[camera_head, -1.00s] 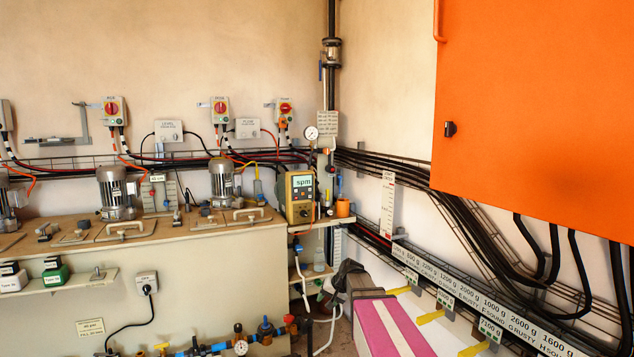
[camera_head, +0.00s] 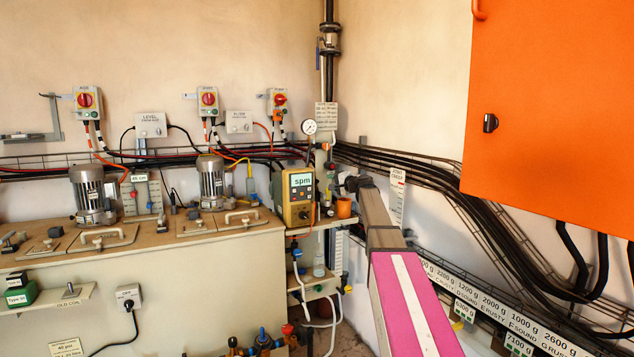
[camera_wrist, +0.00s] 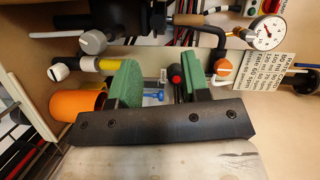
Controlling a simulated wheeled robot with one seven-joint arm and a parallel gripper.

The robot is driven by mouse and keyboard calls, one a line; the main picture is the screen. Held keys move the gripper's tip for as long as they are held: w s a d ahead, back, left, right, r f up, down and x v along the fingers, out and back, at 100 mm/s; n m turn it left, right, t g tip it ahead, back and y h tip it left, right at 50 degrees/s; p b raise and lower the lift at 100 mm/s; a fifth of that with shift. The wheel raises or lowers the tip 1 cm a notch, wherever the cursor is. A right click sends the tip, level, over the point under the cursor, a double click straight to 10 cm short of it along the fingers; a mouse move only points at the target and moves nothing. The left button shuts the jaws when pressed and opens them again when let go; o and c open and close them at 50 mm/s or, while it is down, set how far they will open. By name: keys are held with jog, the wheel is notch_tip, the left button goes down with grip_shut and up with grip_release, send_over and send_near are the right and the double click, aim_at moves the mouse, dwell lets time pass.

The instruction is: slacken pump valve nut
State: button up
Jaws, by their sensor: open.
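My gripper (camera_wrist: 160,80) is open, with its two green pads wide apart and nothing held. Between and beyond the pads in the wrist view are a black part with a red end (camera_wrist: 176,76) and a small blue fitting (camera_wrist: 154,97). They do not appear to be gripped. Pipe fittings lie above and around the pads, including a grey round knob (camera_wrist: 92,42). I cannot tell which part is the pump valve nut. In the head view my gripper (camera_head: 352,184) is small and dark, near the corner pipework; its fingers are hard to make out.
A pressure gauge (camera_head: 309,127) and a hanging label (camera_head: 326,116) are by the corner pipe. An orange cup (camera_head: 344,207) and the yellow spm unit (camera_head: 299,197) are close to my gripper. Cables and an orange cabinet (camera_head: 550,110) are to the right.

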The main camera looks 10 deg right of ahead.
aim_at(317, 180)
jog(key=x, duration=0.9)
jog(key=shift+w+a+f, duration=0.1)
jog(key=shift+w+a, duration=0.05)
jog(key=shift+c, duration=0.2)
grip_shut()
